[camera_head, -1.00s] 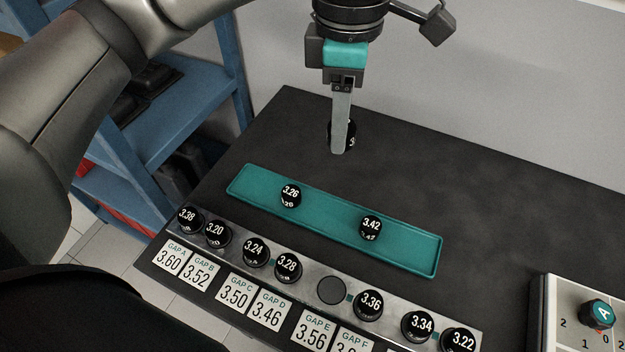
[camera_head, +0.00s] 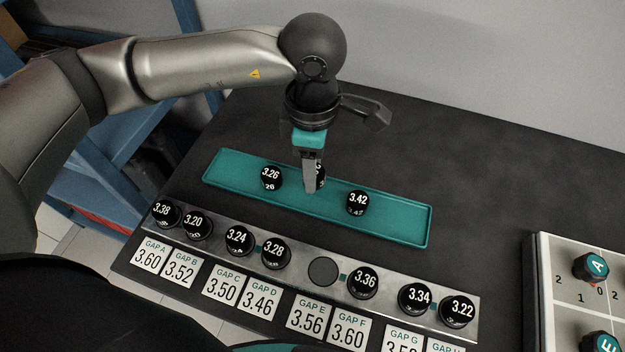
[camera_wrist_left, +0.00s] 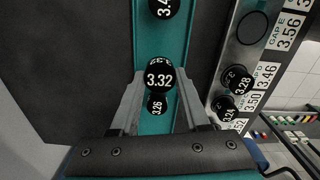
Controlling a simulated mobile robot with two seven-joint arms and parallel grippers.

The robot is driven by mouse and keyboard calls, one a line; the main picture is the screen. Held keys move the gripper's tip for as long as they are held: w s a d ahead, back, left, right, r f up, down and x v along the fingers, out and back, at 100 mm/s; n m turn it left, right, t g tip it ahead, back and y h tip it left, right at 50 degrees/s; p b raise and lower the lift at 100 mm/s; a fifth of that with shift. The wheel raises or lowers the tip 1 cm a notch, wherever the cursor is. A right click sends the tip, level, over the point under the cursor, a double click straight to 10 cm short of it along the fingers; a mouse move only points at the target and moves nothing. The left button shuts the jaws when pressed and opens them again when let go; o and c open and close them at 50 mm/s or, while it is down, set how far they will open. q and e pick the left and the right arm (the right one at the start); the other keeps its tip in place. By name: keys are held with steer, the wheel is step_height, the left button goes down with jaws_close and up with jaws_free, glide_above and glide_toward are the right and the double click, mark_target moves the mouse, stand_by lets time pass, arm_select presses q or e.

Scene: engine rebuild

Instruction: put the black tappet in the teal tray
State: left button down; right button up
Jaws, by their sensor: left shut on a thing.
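My left gripper (camera_head: 309,188) is shut on a black tappet marked 3.32 (camera_wrist_left: 159,78), which shows between its fingers in the left wrist view. In the head view this tappet is mostly hidden behind a finger. The gripper and tappet are over the teal tray (camera_head: 398,228), between the black tappets marked 3.26 (camera_head: 271,178) and 3.42 (camera_head: 357,203) that stand in it. I cannot tell whether the held tappet touches the tray floor. My right gripper is not in view.
A metal rack (camera_head: 323,271) in front of the tray holds several black tappets and has one empty round place. White gap labels (camera_head: 308,316) lie along its front. A panel with teal-topped knobs (camera_head: 591,266) is at right. The dark bench behind the tray is clear.

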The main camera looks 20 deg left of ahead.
arm_select(q)
step_height(320, 180, down, 4)
steer(key=shift+f, duration=0.1)
steer(key=shift+b, duration=0.3)
steer(key=shift+f, duration=0.1)
steer(key=shift+c, duration=1.9)
jaws_free()
step_height(320, 180, up, 12)
steer(key=shift+r+p, duration=0.15)
steer(key=shift+p, duration=0.65)
